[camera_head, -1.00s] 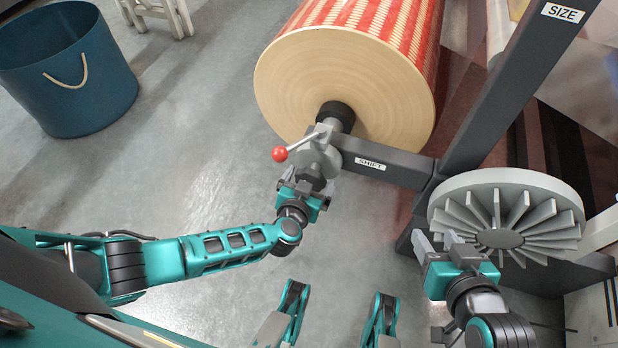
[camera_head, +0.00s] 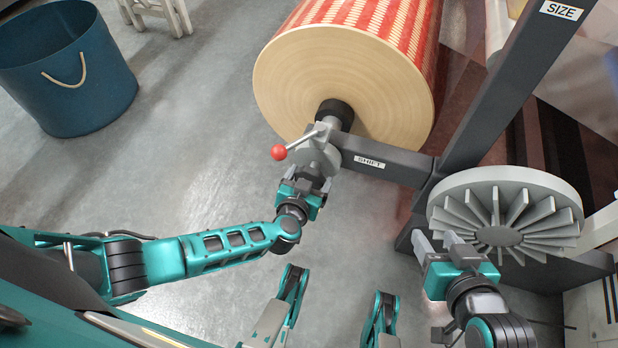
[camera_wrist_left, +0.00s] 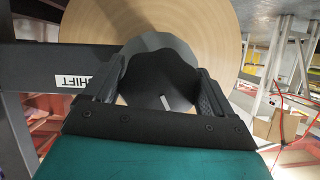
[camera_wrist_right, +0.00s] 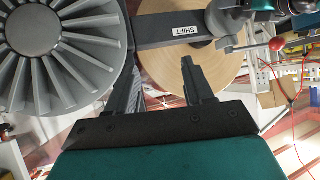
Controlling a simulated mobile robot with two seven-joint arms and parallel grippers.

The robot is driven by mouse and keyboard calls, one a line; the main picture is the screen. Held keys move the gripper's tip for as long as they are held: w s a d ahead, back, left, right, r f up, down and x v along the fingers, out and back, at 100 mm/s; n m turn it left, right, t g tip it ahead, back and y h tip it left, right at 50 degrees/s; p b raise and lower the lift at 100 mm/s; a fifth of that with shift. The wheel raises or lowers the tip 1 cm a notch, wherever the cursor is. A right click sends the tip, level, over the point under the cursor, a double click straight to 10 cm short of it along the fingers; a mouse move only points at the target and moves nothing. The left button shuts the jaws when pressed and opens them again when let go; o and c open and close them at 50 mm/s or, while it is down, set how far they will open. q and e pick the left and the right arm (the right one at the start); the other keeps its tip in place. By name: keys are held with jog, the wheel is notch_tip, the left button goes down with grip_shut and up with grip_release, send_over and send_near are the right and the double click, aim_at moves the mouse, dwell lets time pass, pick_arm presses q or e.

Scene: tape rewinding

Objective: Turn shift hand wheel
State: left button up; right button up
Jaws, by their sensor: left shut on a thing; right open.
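The shift hand wheel (camera_head: 317,158) is a small grey wheel at the end of the bar labelled SHIFT (camera_head: 385,166). A lever with a red ball (camera_head: 279,152) sticks out to the left just behind it. My left gripper (camera_head: 313,178) is shut on the shift hand wheel's dark hub; its fingers lie on both sides in the left wrist view (camera_wrist_left: 157,92), which hides part of the wheel. My right gripper (camera_head: 436,240) is open and empty, in front of the left edge of a large grey finned wheel (camera_head: 535,190). The right wrist view shows its two fingers apart (camera_wrist_right: 160,82).
A large roll with a pale round end (camera_head: 375,75) and red-patterned wrap sits behind the SHIFT bar. A dark post labelled SIZE (camera_head: 510,85) rises at the right. A blue bucket (camera_head: 70,95) stands on the open grey floor at the left.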

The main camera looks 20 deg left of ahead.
pick_arm(q)
jog(key=shift+r+n+h+p, duration=0.1)
jog(key=shift+n+h+p, duration=0.4)
jog(key=shift+n+p, duration=0.25)
jog(key=shift+d+n+h, duration=0.1)
jog(key=shift+n+h, duration=0.3)
jog(key=shift+n, duration=0.05)
jog(key=shift+f+n+h+b, duration=0.25)
jog(key=shift+n+h+b, duration=0.35)
jog(key=shift+n+h, duration=0.15)
jog(key=shift+r+n+h, duration=0.1)
jog(key=shift+n+h, duration=0.15)
jog(key=shift+n, duration=0.4)
jog(key=shift+r+n+t+h+b, duration=0.1)
jog(key=shift+n+t+h+b, duration=0.2)
jog(key=shift+n+h, duration=0.45)
jog(key=n+h, duration=0.1)
jog(key=n, duration=0.2)
jog(key=shift+d+t, duration=0.15)
jog(key=shift+t, duration=0.15)
jog(key=shift+r+n+t+h, duration=0.15)
jog(key=shift+n+t+h, duration=0.3)
jog(key=shift+n, duration=0.8)
pick_arm(e)
jog(key=shift+w, duration=0.2)
jog(key=shift+s+f, duration=0.1)
jog(key=shift+s, duration=0.1)
